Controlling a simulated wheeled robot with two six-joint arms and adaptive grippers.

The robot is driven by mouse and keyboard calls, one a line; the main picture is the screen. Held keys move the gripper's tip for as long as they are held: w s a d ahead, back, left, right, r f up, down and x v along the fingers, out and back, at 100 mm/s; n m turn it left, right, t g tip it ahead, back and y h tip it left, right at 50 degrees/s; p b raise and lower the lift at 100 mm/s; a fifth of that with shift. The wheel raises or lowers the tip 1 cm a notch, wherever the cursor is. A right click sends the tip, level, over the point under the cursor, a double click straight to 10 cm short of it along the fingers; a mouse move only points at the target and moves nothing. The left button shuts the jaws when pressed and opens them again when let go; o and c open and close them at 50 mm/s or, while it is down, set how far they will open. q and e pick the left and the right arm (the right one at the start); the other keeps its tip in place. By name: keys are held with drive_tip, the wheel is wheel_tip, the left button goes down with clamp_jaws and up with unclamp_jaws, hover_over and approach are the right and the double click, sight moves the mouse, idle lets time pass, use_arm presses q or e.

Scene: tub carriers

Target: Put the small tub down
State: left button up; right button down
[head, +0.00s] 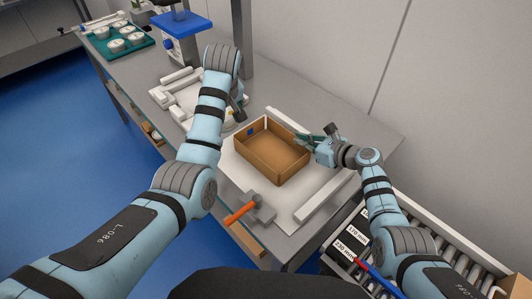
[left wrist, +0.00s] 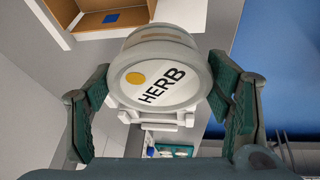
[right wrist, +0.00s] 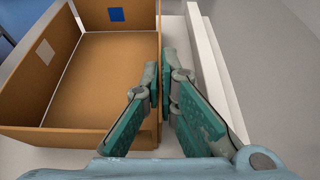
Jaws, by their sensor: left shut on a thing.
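A pale round tub (left wrist: 160,65) with a label reading HERB and a yellow dot sits between the fingers of my left gripper (left wrist: 162,95). The gripper is shut on it. In the head view my left gripper (head: 239,112) is left of the open brown box (head: 277,172), and the arm mostly hides the tub. My right gripper (right wrist: 161,75) is at the right wall of the brown box (right wrist: 85,95), with one finger on each side of the wall. The gap between its fingertips is narrow, and I cannot tell whether they press on the wall.
The box stands on a pale board (head: 300,200) with raised white rails. An orange-handled tool (head: 240,212) lies at the front edge. A green tray (head: 118,47) with several tubs is at the far left. A roller conveyor (head: 455,250) is at lower right.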

use_arm(q)
drive_tip(key=w+d+m+h, duration=0.1)
drive_tip(key=d+m, duration=0.3)
drive_tip(key=d, duration=0.4)
use_arm(e)
drive_tip(key=shift+d, duration=0.15)
use_arm(q)
drive_tip(key=m+h, duration=0.2)
drive_tip(key=m, duration=0.3)
hover_over(271, 151)
drive_tip(key=s, duration=0.2)
wheel_tip(271, 151, down, 2)
drive_tip(key=shift+m, duration=0.4)
drive_tip(key=f, duration=1)
drive_tip(key=shift+w+a+f, duration=0.1)
drive_tip(key=shift+w+a, duration=0.05)
drive_tip(key=shift+w, duration=0.1)
drive_tip(key=shift+f, duration=0.1)
drive_tip(key=o, duration=1.1)
drive_tip(key=shift+o, duration=0.2)
